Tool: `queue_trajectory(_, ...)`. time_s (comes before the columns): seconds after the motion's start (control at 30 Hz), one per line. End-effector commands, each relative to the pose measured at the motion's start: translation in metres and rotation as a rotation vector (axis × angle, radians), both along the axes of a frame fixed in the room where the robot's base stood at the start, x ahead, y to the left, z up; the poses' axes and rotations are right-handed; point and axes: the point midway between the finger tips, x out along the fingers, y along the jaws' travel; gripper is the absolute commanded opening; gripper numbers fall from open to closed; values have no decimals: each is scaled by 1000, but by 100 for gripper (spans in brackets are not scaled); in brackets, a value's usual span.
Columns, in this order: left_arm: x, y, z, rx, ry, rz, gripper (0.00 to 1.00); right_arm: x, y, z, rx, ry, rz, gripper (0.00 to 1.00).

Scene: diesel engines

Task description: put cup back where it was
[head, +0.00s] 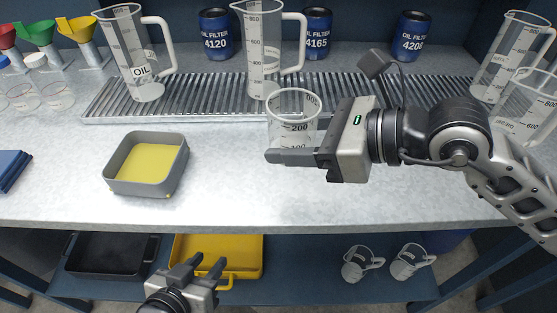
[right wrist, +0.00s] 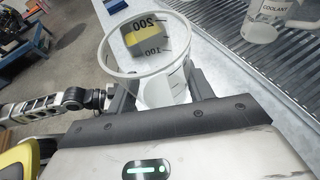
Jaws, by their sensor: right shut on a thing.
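A clear measuring cup (head: 293,103) with 100 and 200 marks is upright between the fingers of my right gripper (head: 296,140). The gripper is shut on it, in front of the metal grate, over the bench. In the right wrist view the cup (right wrist: 165,75) sits between both fingers (right wrist: 162,92), its rim toward the camera, and looks empty. Whether its base touches the bench is unclear. My left gripper (head: 207,266) is low in front of the bench, near the lower shelf, with its fingers apart and empty.
Large jugs (head: 135,55) and (head: 264,50) a second jug stand on the grate (head: 190,95). A grey tray with a yellow bottom (head: 146,186) is on the bench at left. The bench front (head: 240,195) is clear.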

Motion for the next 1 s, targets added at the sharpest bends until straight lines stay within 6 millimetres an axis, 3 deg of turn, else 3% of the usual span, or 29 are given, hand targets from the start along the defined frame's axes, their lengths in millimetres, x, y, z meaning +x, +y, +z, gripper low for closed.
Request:
queue_trajectory(0.1, 0, 0, 1, 2, 0, 0, 36, 24, 9, -20, 0, 6, -2, 22)
queue_trajectory(0.33, 0, 0, -1, 0, -1, 0, 36, 49, 19, -53, 1, 0, 0, 22)
queue_trajectory(0.47, 0, 0, -1, -1, -1, 1, 36, 54, 21, -60, 1, 0, 0, 22)
queue_trajectory(0.7, 1, 0, -1, -3, -1, 1, 36, 58, 22, -91, 0, 2, -1, 22)
queue_trajectory(1.0, 1, 0, -1, -4, -2, 1, 36, 58, 22, -95, 0, -2, 0, 22)
